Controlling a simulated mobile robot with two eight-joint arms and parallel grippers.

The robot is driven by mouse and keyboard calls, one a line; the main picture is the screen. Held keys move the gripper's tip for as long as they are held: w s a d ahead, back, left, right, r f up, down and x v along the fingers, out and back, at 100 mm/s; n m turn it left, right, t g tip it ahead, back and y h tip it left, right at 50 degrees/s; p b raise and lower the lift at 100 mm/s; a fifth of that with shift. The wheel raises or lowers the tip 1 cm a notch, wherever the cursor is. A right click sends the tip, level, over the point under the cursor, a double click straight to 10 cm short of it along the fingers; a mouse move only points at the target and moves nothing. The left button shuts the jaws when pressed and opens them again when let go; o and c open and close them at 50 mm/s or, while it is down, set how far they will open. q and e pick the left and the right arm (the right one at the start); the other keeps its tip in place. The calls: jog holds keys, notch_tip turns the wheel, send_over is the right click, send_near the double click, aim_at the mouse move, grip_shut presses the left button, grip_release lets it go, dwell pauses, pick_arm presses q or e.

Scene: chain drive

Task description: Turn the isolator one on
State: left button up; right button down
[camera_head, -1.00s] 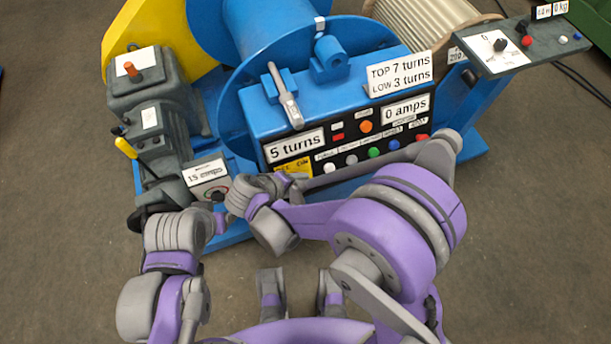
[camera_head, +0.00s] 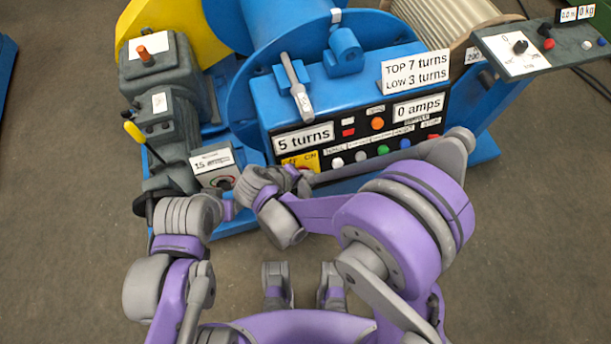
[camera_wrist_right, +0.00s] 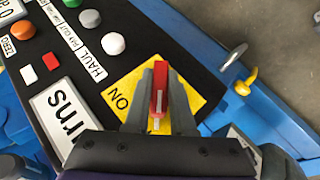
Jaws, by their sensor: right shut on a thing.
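The isolator is a yellow plate (camera_head: 301,161) at the lower left of the black control panel, partly hidden by my right wrist in the head view. Its ON mark shows there and in the right wrist view. In the right wrist view a red handle (camera_wrist_right: 159,88) stands over the yellow plate (camera_wrist_right: 205,90). My right gripper (camera_wrist_right: 158,100) is shut on this handle, with a grey finger at each side. The handle's exact setting is unclear. My left arm's wrist (camera_head: 188,216) is beside the 15 amps box; its fingers are not clearly seen.
The black panel (camera_head: 350,140) carries several coloured buttons, with "5 turns" and "0 amps" signs. A grey motor unit (camera_head: 160,110) with a yellow-handled lever stands left. A console (camera_head: 520,52) is at upper right. Bare floor (camera_head: 540,270) lies at lower right.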

dwell(0.3)
jog(key=shift+d+m+g+y+p, duration=0.1)
jog(key=shift+m+g+y+p, duration=0.25)
jog(key=shift+m+g+y, duration=0.75)
jog(key=shift+m+y, duration=0.3)
jog(key=shift+y, duration=0.3)
jog(key=shift+m+g+y, duration=0.5)
jog(key=shift+m+y, duration=0.2)
jog(key=shift+y, duration=0.3)
jog(key=shift+m+g+y+b, duration=0.3)
jog(key=shift+m+y, duration=0.2)
jog(key=shift+y, duration=0.2)
jog(key=m+y+b, duration=0.2)
jog(key=y, duration=0.1)
jog(key=shift+f+g+y, duration=0.15)
jog(key=shift+g+y, duration=0.15)
jog(key=shift+y, duration=0.1)
jog(key=shift+m+y+b, duration=1.2)
jog(key=shift+y+b, duration=0.1)
jog(key=shift+y, duration=0.2)
